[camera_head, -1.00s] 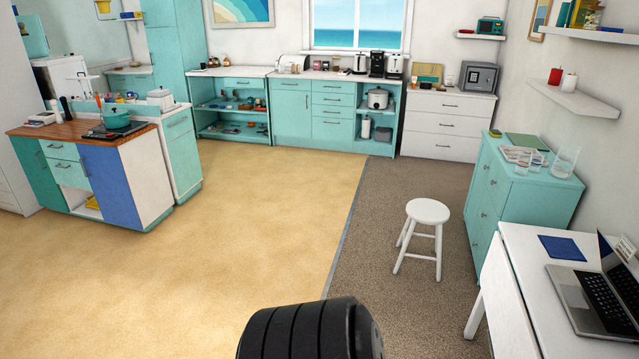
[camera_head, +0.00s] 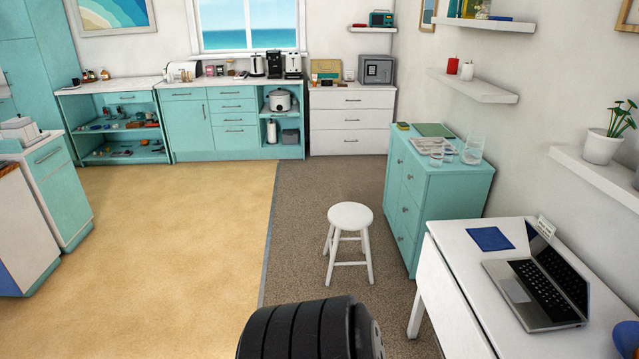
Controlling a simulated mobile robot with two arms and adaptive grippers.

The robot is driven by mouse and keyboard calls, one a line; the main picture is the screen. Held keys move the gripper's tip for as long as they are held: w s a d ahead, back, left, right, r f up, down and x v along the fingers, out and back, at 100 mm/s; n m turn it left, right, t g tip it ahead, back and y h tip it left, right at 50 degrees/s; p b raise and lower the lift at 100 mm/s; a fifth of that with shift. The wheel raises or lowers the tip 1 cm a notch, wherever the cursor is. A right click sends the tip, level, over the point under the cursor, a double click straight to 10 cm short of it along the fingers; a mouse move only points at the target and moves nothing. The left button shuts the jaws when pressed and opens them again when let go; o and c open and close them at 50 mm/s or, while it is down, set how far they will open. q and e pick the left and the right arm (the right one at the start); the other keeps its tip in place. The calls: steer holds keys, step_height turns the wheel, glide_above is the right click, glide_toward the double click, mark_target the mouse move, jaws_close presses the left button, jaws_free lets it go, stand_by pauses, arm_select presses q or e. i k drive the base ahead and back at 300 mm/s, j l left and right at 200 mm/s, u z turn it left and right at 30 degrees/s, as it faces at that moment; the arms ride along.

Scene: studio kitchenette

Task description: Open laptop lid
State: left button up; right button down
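A silver laptop (camera_head: 537,291) with dark keys sits on the white table (camera_head: 455,262) at the right. Its lid (camera_head: 562,268) stands raised at the right side of the keyboard, and its screen looks dark. A black ribbed rounded part of my own body shows at the bottom middle, far left of the laptop. Neither of my grippers is in view.
A blue mat (camera_head: 490,239) lies beside the laptop, and a small white card (camera_head: 545,227) stands behind it. A white stool (camera_head: 349,218) and a teal cabinet (camera_head: 440,190) stand beyond the table. The sand-coloured floor (camera_head: 180,250) at the left is clear.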

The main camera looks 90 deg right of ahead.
mark_target(566, 278)
steer(key=z, duration=0.45)
steer(key=l+z, duration=0.15)
steer(key=z, duration=0.35)
steer(key=i+z, duration=0.1)
steer(key=z, duration=0.8)
